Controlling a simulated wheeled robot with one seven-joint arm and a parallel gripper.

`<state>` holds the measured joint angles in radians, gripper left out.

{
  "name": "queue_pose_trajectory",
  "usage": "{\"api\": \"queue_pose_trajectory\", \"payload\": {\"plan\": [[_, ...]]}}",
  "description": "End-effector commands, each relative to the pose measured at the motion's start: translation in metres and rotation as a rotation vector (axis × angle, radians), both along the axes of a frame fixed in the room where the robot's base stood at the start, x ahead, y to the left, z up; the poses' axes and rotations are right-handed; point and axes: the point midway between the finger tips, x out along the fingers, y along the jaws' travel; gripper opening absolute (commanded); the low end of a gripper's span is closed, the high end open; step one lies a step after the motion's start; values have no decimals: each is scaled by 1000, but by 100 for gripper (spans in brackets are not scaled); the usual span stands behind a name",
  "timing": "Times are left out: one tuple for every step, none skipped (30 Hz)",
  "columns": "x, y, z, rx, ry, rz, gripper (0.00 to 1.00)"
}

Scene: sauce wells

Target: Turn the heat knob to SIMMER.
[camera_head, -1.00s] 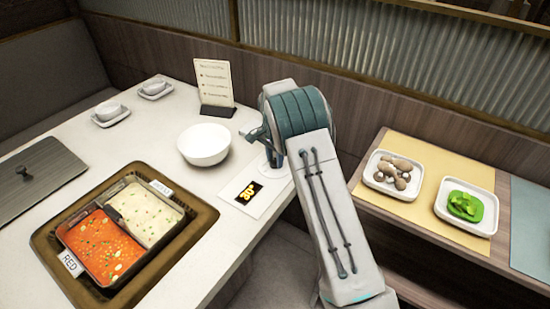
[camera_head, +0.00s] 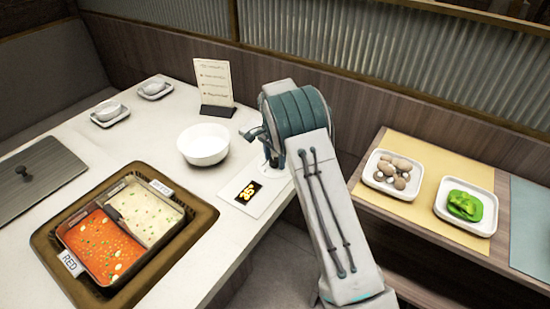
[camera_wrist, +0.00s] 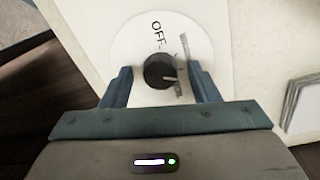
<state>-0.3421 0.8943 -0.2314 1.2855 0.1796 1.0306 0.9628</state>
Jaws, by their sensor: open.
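The heat knob (camera_wrist: 158,71) is a small dark round knob with a pale pointer mark facing right. It sits on a white round dial (camera_wrist: 128,45) with "OFF" printed above it and a blurred, unreadable grey label to the upper right. My gripper (camera_wrist: 161,69) is open, its two blue-grey fingers on either side of the knob with gaps showing. In the head view my gripper (camera_head: 262,140) is mostly hidden by my arm, beside the white bowl, and the knob is not clearly visible. A black display (camera_head: 249,193) with yellow digits lies on the table in front.
A white bowl (camera_head: 203,144) stands left of my gripper. A menu card (camera_head: 213,88) stands behind. A split pot (camera_head: 135,215) of red and pale broth is sunk in the table. Plates of mushrooms (camera_head: 391,172) and greens (camera_head: 465,206) stand on the right ledge.

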Motion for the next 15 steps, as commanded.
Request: {"api": "queue_pose_trajectory", "payload": {"plan": [[0, 0, 1, 1, -1, 0, 55], [0, 0, 3, 0, -1, 0, 55], [1, 0, 6, 1, -2, 0, 55], [1, 0, 9, 1, -2, 0, 55], [1, 1, 13, 1, -2, 0, 55], [2, 1, 19, 0, -4, 0, 55], [2, 1, 25, 1, -4, 0, 55], [2, 1, 32, 2, -5, 0, 55], [3, 2, 40, 1, -6, 0, 55], [3, 2, 47, 1, -4, 0, 55], [3, 2, 55, 1, -6, 0, 55], [3, 2, 64, 1, -6, 0, 55], [4, 3, 71, 0, -5, 0, 55], [4, 3, 78, 0, -4, 0, 55], [4, 3, 87, 0, -5, 0, 55]]}}
